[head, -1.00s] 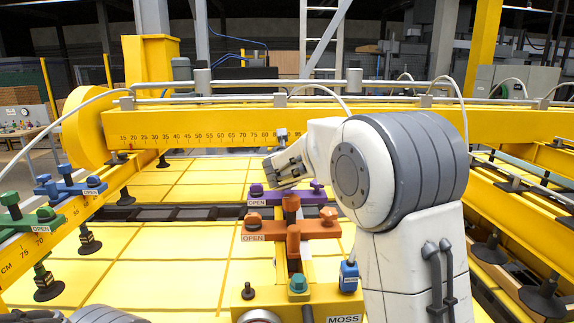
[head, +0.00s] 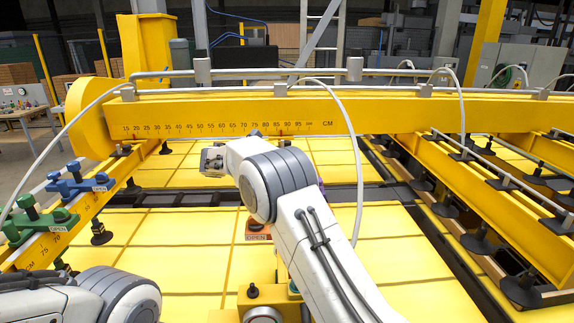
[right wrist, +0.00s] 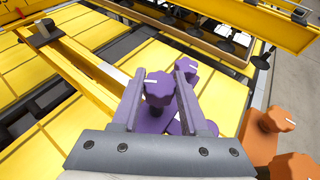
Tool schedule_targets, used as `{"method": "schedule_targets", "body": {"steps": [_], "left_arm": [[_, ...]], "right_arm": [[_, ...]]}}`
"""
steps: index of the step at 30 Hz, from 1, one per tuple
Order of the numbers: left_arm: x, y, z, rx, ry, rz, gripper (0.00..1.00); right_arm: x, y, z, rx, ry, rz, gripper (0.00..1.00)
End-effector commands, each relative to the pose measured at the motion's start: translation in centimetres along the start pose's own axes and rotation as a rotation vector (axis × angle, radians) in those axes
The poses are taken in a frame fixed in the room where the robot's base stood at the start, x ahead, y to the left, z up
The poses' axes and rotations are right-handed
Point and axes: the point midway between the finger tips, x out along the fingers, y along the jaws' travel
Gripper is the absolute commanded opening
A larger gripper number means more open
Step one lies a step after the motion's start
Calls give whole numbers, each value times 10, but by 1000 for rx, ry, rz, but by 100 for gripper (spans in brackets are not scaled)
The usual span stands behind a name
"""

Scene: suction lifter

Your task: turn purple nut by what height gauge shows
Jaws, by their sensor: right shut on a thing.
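In the right wrist view, a purple nut (right wrist: 158,88) with a white mark on top sits between the two fingers of my right gripper (right wrist: 160,95), which is shut on it. More purple knobs of the same clamp, one (right wrist: 190,69) beyond the fingers, stand close by. In the head view my right arm hides almost all of the purple clamp, and the fingertips are not clear there. A round dial (head: 262,315) is cut off at the bottom edge; I cannot read it or tell whether it is the height gauge. My left arm shows at the lower left, but its gripper is out of view.
An orange knob (right wrist: 276,119) stands close on the right in the wrist view. Blue (head: 77,184) and green (head: 38,220) clamps sit on the left beam. A cross beam with a centimetre scale (head: 215,127) spans the back. Suction cups hang at the right.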

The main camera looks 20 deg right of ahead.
Motion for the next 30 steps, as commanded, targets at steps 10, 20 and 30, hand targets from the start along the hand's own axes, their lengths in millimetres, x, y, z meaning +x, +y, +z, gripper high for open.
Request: {"method": "schedule_targets", "body": {"steps": [10, 20, 30], "left_arm": [[-6, 1, 0, 0, -1, 0, 74], [-7, 1, 0, 0, -1, 0, 74], [-7, 1, 0, 0, -1, 0, 74]], "right_arm": [[0, 0, 1, 53, -3, -123, 0], [1, 0, 2, 66, -4, -154, 0], [1, 0, 2, 66, -5, -154, 55]]}}
